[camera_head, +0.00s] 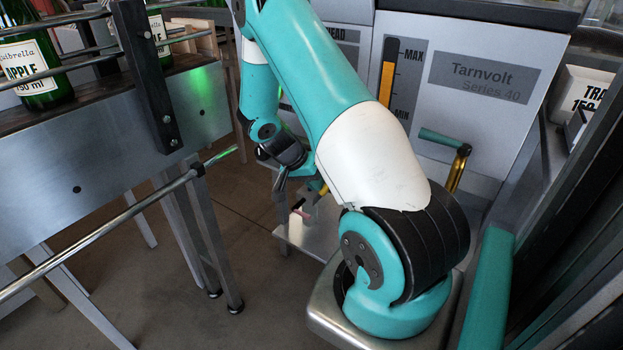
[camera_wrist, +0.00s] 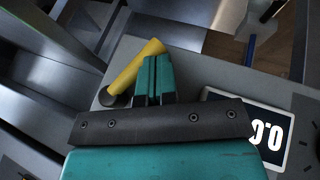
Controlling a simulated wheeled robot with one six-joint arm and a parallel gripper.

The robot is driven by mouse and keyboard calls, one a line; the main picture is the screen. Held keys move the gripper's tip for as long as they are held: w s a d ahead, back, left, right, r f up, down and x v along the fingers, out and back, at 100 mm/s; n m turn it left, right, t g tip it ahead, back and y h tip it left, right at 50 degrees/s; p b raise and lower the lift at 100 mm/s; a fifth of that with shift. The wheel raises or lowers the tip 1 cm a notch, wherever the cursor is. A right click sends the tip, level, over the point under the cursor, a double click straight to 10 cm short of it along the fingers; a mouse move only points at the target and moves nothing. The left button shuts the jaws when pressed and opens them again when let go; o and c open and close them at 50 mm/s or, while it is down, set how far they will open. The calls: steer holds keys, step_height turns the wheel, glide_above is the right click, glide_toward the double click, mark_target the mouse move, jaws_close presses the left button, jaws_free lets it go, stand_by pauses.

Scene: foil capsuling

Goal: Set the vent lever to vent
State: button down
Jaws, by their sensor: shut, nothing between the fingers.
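A yellow lever (camera_wrist: 136,71) with a dark round pivot lies slantwise on a grey panel in the wrist view. I take it for the vent lever; no vent marking is readable. My gripper (camera_wrist: 155,62) is shut, its teal fingers pressed together just right of the lever. They overlap its edge in the picture; I cannot tell whether they touch. In the head view my gripper (camera_head: 281,192) is small and partly hidden by my arm. A bit of yellow (camera_head: 322,188) shows close by, mostly hidden.
The grey Tarnvolt machine (camera_head: 482,75) stands behind my arm, with a teal-handled brass crank (camera_head: 459,172). A metal conveyor (camera_head: 90,150) with green bottles (camera_head: 40,65) and rails is at the left.

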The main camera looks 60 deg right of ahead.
steer(key=shift+s+f, duration=0.45)
steer(key=shift+f, duration=0.1)
steer(key=shift+s+f, duration=0.1)
steer(key=shift+f, duration=0.05)
stand_by(0.5)
